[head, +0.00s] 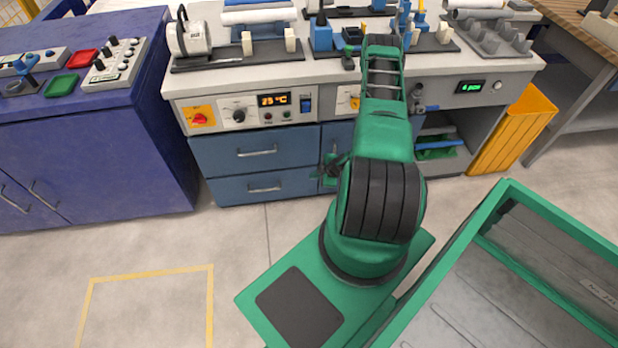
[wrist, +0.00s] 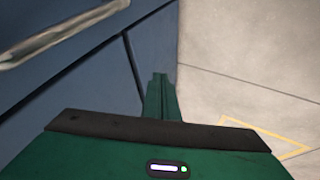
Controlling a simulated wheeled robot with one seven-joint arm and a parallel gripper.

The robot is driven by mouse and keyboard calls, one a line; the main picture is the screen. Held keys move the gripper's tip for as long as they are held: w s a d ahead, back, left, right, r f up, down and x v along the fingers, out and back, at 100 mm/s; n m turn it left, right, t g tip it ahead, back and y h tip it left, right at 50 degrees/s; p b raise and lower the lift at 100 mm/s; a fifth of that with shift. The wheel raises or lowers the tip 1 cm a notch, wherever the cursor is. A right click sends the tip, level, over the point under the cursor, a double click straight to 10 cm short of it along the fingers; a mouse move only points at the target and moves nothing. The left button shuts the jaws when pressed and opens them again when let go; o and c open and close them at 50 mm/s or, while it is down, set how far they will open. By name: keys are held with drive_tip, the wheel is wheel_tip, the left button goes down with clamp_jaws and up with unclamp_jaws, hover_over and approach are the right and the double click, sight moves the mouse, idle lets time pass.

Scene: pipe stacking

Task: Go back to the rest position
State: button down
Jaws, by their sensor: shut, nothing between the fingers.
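My gripper (wrist: 160,80) shows in the wrist view with its green fingers together and nothing between them. In the head view my gripper (head: 332,170) is small and dark, low in front of the workbench's blue drawers (head: 258,167), left of my green arm. My arm rises in the middle and hides part of the bench front. I cannot tell whether the gripper touches the drawers.
The workbench top (head: 430,68) holds pipes, a grey pegged rack (head: 490,40) and fixtures. A blue cabinet (head: 90,150) stands left, a yellow bin (head: 515,128) right. A green-rimmed tray (head: 450,262) is at the lower right. Floor around the yellow outline (head: 150,275) is clear.

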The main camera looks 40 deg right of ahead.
drive_tip(key=shift+v, duration=1.3)
drive_tip(key=w+r+m+g+y, duration=0.1)
drive_tip(key=w+r, duration=0.1)
drive_tip(key=r, duration=0.7)
drive_tip(key=w+r+g, duration=0.1)
drive_tip(key=w+r, duration=0.1)
drive_tip(key=r, duration=0.6)
drive_tip(key=s+a+r+m+g+h, duration=0.1)
drive_tip(key=s+a+r+m, duration=0.1)
drive_tip(key=r, duration=0.8)
drive_tip(key=s+a+r+m+g, duration=0.2)
drive_tip(key=r, duration=0.8)
drive_tip(key=s+a+r+m+g, duration=0.1)
drive_tip(key=s+a+r+m, duration=0.4)
drive_tip(key=s+r, duration=0.5)
drive_tip(key=s+a+r+m+g, duration=0.1)
drive_tip(key=s+a+r+m, duration=0.5)
drive_tip(key=s+r, duration=0.5)
drive_tip(key=s+a, duration=0.2)
drive_tip(key=s, duration=0.1)
drive_tip(key=shift+r, duration=0.25)
